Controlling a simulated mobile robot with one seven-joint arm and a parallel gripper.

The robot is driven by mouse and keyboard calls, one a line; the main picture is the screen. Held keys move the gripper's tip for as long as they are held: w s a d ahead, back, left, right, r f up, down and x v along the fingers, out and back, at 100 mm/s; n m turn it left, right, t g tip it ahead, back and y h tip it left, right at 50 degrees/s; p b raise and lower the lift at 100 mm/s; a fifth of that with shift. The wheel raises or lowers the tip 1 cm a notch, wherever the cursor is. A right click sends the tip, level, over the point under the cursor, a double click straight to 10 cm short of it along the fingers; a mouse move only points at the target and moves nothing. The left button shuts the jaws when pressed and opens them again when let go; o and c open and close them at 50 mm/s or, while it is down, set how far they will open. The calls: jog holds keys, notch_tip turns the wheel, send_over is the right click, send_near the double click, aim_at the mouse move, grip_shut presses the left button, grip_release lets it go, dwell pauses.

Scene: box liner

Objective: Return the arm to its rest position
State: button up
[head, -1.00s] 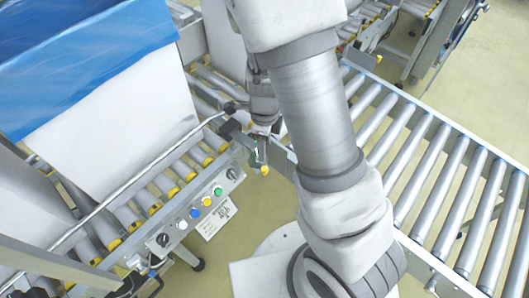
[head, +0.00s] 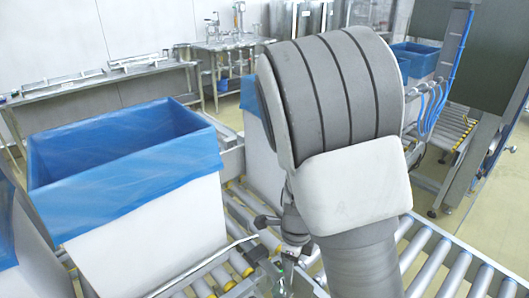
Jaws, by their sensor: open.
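My arm fills the middle and right of the head view. Its grey and white links hide part of what is behind them. My gripper (head: 288,262) hangs low beside the arm, small and partly hidden, above the roller conveyor near its control panel. Its jaws are open, and I see nothing held in them. A white box (head: 150,240) stands upright at the left on the conveyor. A blue liner (head: 130,180) lines it and is folded over its rim. The gripper is to the right of the box and apart from it.
A roller conveyor (head: 455,270) runs at the lower right. Another blue-lined box (head: 415,62) stands at the back right near a dark green machine frame (head: 490,60). Steel benches (head: 105,82) line the far wall. Yellowish floor (head: 490,205) is clear at the right.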

jog(key=s+d+r+n+t+p, duration=0.1)
jog(key=s+r+n, duration=0.3)
jog(key=r+n, duration=0.4)
jog(key=s+d+r+n+t, duration=0.1)
jog(key=s+r+n+t, duration=0.1)
jog(key=s+r+n, duration=0.2)
jog(key=s+d+r+n+t+p, duration=0.1)
jog(key=s+r+n, duration=0.4)
jog(key=r+n, duration=0.6)
notch_tip(320, 180, up, 4)
jog(key=shift+d+r+n+t+p, duration=0.2)
jog(key=shift+r+n+t+p, duration=0.1)
jog(key=shift+t, duration=0.5)
jog(key=shift+w+a, duration=0.1)
